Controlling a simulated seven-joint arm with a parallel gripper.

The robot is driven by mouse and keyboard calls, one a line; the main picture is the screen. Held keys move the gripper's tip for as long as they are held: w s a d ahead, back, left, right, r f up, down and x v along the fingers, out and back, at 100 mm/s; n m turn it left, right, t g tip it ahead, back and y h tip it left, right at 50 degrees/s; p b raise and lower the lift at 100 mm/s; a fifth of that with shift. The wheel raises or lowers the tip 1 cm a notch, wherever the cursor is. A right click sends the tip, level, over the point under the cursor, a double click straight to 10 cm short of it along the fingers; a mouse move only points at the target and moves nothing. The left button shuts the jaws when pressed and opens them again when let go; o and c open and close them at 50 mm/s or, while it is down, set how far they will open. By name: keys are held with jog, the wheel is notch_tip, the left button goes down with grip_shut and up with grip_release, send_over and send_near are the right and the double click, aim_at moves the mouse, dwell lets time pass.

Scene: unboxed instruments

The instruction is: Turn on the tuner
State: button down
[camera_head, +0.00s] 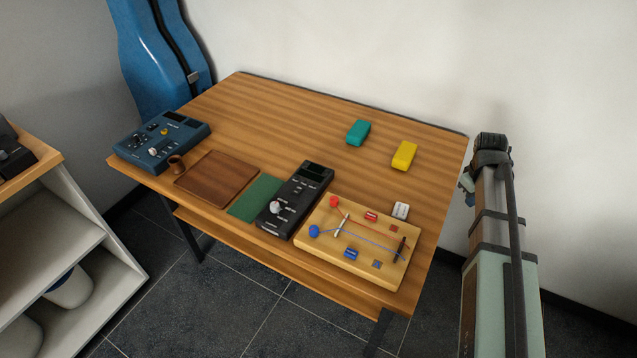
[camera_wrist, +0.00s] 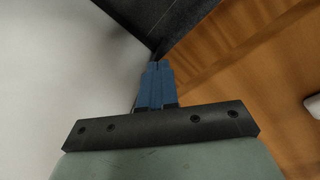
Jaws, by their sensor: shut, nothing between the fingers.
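Two devices with displays and knobs lie on the wooden table, and I cannot tell by a label which is the tuner. A black handheld device (camera_head: 297,198) with a dark display, small buttons and a pale round knob lies near the front middle. A blue box (camera_head: 160,138) with a dark display and several knobs sits at the left end. Both displays look dark. My gripper (camera_wrist: 156,68) has blue fingers pressed together with nothing between them. It is off the table's right side, well apart from both devices.
A wooden board (camera_head: 325,258) with wires and coloured parts lies right of the black device. A small white block (camera_head: 401,210), a yellow block (camera_head: 404,155) and a teal block (camera_head: 358,132) lie behind. A green mat (camera_head: 256,197) and brown board (camera_head: 217,178) lie left. The table's back middle is clear.

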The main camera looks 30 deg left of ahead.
jog(key=shift+n, duration=0.6)
jog(key=a+r, duration=0.1)
jog(key=a, duration=0.1)
jog(key=a+r, duration=0.1)
jog(key=r, duration=0.1)
jog(key=a+r, duration=0.1)
jog(key=a, duration=0.1)
jog(key=shift+w+a+r, duration=0.3)
jog(key=shift+w+r, duration=0.05)
jog(key=shift+w, duration=0.05)
jog(key=s+a+r+n+g+y, duration=0.1)
jog(key=s+a+r, duration=0.2)
jog(key=a, duration=0.6)
jog(key=s+a+r+n, duration=0.2)
jog(key=s+a, duration=0.1)
jog(key=a, duration=0.6)
notch_tip(320, 180, up, 8)
jog(key=r+n+g, duration=0.1)
jog(key=n+g, duration=0.1)
jog(key=n, duration=0.2)
send_over(295, 193)
jog(key=w, duration=0.2)
jog(key=shift+f, duration=0.25)
jog(key=f, duration=0.4)
jog(key=s+f, duration=0.1)
jog(key=f, duration=0.9)
jog(key=shift+s, duration=0.3)
